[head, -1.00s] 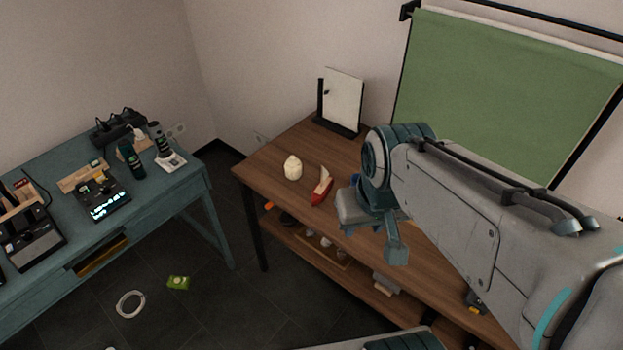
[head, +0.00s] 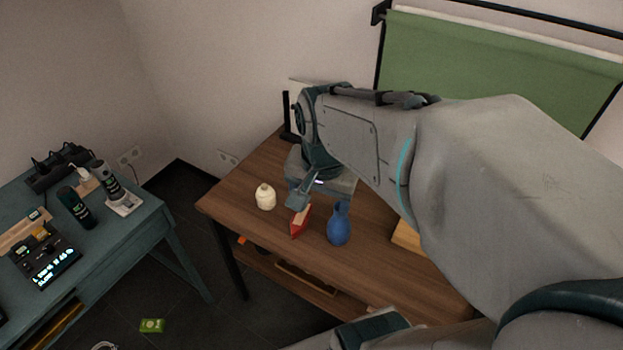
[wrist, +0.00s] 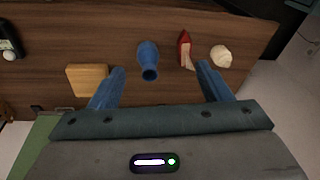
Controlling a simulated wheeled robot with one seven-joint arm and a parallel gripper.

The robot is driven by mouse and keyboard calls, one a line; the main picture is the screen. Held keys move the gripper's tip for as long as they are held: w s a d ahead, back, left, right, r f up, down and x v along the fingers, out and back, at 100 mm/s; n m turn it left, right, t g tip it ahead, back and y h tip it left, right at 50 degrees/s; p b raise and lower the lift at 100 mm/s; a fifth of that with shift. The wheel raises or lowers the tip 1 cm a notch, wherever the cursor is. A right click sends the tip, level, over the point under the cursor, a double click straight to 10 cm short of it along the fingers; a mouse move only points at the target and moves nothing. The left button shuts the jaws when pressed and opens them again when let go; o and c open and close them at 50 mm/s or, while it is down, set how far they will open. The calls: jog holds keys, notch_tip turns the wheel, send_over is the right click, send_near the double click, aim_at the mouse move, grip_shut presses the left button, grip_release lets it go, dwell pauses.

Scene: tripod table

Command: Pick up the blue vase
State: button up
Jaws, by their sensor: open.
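The blue vase (head: 340,224) stands upright on the brown wooden table (head: 400,272), just right of a red and white toy boat. In the wrist view the vase (wrist: 148,58) shows its dark mouth toward the camera, beyond and between my two fingers. My gripper (wrist: 160,82) is open with nothing between its fingertips. In the head view my gripper is over the table near the boat, behind the vase, with its tips partly hidden by my own arm. It is apart from the vase.
A green screen (head: 480,75) hangs on the back wall. A teal desk (head: 150,215) stands at left.

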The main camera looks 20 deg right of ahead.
jog(key=w+d+f+m+g+b, duration=0.1)
jog(key=w+d+f+m+b, duration=0.25)
jog(key=m, duration=0.65)
jog(key=m+g, duration=0.1)
jog(key=m, duration=1.1)
send_over(340, 224)
jog(key=w, duration=0.2)
notch_tip(340, 224, down, 4)
notch_tip(340, 224, down, 14)
jog(key=shift+s+d+r+m+b, duration=0.2)
jog(key=shift+d+m+b, duration=0.1)
jog(key=shift+d+m, duration=0.15)
jog(key=shift+w, duration=0.1)
jog(key=c, duration=1.5)
jog(key=shift+r, duration=0.1)
